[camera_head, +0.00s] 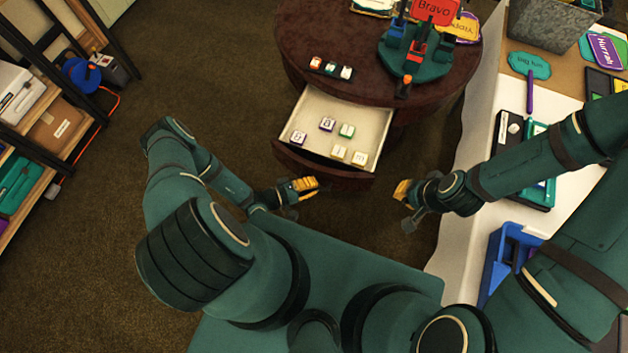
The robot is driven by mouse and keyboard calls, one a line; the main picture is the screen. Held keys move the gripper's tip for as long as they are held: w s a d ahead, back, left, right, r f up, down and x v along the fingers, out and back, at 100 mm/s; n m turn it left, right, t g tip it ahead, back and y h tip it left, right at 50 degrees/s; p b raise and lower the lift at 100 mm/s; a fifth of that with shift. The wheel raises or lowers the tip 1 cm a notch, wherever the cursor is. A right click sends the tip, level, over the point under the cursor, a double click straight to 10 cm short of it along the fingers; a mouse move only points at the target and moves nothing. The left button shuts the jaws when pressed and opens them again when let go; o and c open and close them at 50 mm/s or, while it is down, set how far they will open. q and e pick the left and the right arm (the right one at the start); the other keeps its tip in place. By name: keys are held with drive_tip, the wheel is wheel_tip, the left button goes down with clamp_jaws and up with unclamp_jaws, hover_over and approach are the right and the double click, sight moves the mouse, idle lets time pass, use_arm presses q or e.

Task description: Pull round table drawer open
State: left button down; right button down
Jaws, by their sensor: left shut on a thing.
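The round table (400,95) is dark brown and stands at the top centre. Its drawer (318,108) is pulled out toward me, with a pale interior and a dark curved front (340,177). Several small lettered cubes (347,131) lie inside. My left gripper (306,185), with yellow fingertips, is at the drawer front and shut on its handle, which the fingers hide. My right gripper (402,190) is to the right of the drawer, apart from it; its fingers are too small and overlapped to tell open from shut.
On the table top are a dark strip with small cubes (331,68) and a green round stand (415,58) with a red sign. A cloth-covered table (475,140) with trays borders the right. A shelf rack (75,150) stands left. Carpet (215,60) is clear between.

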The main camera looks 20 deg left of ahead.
use_arm(q)
drive_tip(key=shift+s+d, duration=0.1)
drive_tip(key=shift+d, duration=0.1)
drive_tip(key=c, duration=1)
unclamp_jaws()
drive_tip(key=shift+a, duration=0.15)
drive_tip(key=v, duration=1.1)
drive_tip(key=shift+s+a+r, duration=0.1)
drive_tip(key=shift+s+a, duration=0.15)
drive_tip(key=shift+s, duration=0.05)
drive_tip(key=s+d+r+m+g+y+b, duration=0.1)
drive_tip(key=d+r+m+g, duration=0.25)
drive_tip(key=g, duration=0.35)
drive_tip(key=s+d+r+m+g+y, duration=0.1)
drive_tip(key=d+r+m+g+y, duration=0.15)
drive_tip(key=d+g, duration=0.4)
drive_tip(key=w+d+r+m+t+y, duration=0.1)
drive_tip(key=w+r, duration=0.1)
drive_tip(key=r, duration=0.1)
drive_tip(key=w+d+r+m+t+y, duration=0.1)
drive_tip(key=w+r+y, duration=0.1)
drive_tip(key=w+r, duration=0.1)
drive_tip(key=w+d+r+t+y+b, duration=0.1)
drive_tip(key=w+r+t, duration=0.1)
drive_tip(key=r, duration=0.3)
drive_tip(key=shift+w+d+r+m+y, duration=0.15)
drive_tip(key=shift+w+m+y, duration=0.1)
drive_tip(key=shift+w+m, duration=0.2)
